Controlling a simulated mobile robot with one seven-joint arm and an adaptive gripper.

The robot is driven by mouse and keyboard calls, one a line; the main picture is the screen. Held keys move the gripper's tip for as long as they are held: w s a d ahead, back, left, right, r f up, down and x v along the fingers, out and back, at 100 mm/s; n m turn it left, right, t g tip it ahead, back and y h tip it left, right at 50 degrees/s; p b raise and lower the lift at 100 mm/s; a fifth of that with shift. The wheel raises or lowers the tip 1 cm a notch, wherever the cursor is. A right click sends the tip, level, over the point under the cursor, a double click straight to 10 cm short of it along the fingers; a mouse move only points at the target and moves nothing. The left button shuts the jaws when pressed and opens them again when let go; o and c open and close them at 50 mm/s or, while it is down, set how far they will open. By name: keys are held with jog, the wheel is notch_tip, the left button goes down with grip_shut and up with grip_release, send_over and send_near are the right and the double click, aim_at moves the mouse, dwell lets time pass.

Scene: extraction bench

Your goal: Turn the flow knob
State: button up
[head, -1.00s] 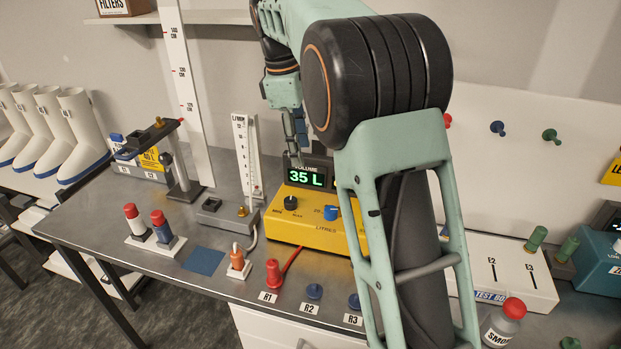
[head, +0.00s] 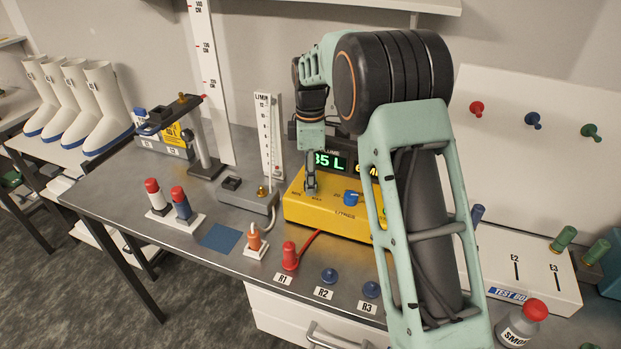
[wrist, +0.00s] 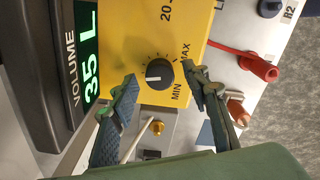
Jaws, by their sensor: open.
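A black knob with a white pointer line (wrist: 158,73) sits on the yellow box, between the MIN and MAX marks. In the wrist view it lies between the tips of my open gripper (wrist: 161,80), with a visible gap on each side. I cannot tell how deep the fingertips reach around it. In the head view my gripper (head: 311,182) is just above the left end of the yellow box (head: 310,212) and hides the knob. The display (wrist: 84,55) behind the box reads VOLUME 35 L.
A blue knob (head: 352,198) sits right of my gripper on the box. A scaled L/MIN tube (head: 268,135) and a brass knob (head: 262,190) stand just left. A red plug (head: 290,256) with a red cable is in front.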

jog(key=shift+f, duration=0.35)
jog(key=c, duration=1.2)
jog(key=shift+o, duration=0.2)
jog(key=shift+m, duration=0.3)
jog(key=shift+m+p, duration=0.3)
jog(key=shift+m, duration=2.8)
jog(key=o, duration=1.2)
jog(key=shift+c, duration=0.2)
